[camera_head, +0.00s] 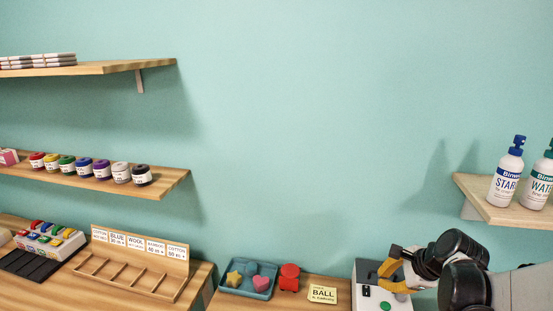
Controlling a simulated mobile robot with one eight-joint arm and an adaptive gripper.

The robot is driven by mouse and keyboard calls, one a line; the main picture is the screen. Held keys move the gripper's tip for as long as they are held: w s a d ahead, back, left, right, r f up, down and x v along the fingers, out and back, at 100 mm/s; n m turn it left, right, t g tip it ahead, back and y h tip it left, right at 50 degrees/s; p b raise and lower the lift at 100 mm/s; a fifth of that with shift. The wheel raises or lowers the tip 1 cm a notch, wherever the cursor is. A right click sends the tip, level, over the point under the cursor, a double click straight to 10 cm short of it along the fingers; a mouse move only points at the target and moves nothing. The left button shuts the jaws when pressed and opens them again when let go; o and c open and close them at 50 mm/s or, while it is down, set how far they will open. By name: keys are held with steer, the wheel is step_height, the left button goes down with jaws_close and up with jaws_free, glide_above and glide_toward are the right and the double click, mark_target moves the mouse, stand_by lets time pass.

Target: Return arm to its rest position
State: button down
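My arm reaches in from the bottom right corner, its dark joints low in the picture. My gripper (388,273) has yellow-orange fingers and is at the lower right, in front of or over a white box (371,294) with a green button and a dark panel. I cannot tell whether the fingers touch the box. The view is too small to show how far the fingers are apart, and I see nothing clearly held between them.
A blue tray (233,291) with small shapes, a red object (289,277) and a "BALL" sign (322,293) stand left of the gripper. Spray bottles (507,173) stand on a right shelf (481,204) above my arm. The wall between the shelves is clear.

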steer(key=s+a+r+n+h+b, duration=0.1)
steer(key=s+a+r+n+b, duration=0.1)
steer(key=s+a+n, duration=0.4)
steer(key=s+a+r+n+h+b, duration=0.1)
steer(key=s+a+r+n+b, duration=0.1)
steer(key=s+a+n, duration=0.5)
steer(key=s+r+n, duration=0.1)
steer(key=s+n, duration=0.3)
steer(key=n, duration=0.2)
steer(key=shift+s+r+n+t+h, duration=0.3)
steer(key=shift+s+t, duration=0.1)
stand_by(0.9)
